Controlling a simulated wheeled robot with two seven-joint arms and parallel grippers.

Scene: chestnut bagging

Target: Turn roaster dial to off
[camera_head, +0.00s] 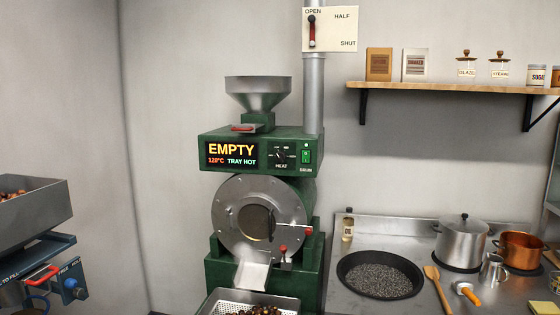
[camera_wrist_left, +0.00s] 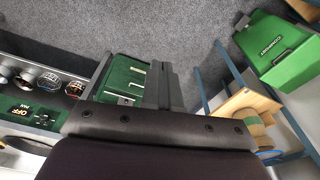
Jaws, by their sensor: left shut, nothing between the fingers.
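The green roaster (camera_head: 262,190) stands against the wall in the head view. Its display (camera_head: 231,153) reads EMPTY, 120°C and TRAY HOT. The small black HEAT dial (camera_head: 281,155) sits right of the display; its exact setting is too small to read. A green DRUM switch (camera_head: 306,156) is right of the dial. My left gripper (camera_wrist_left: 165,78) shows in the left wrist view, shut and empty, over the grey floor. Neither gripper shows in the head view, and the roaster dial cannot be made out in the wrist view.
A metal tray of chestnuts (camera_head: 250,305) sits below the roaster chute. A steel counter with a dark pan (camera_head: 380,275) and pots is at right. A hopper (camera_head: 30,210) stands at left.

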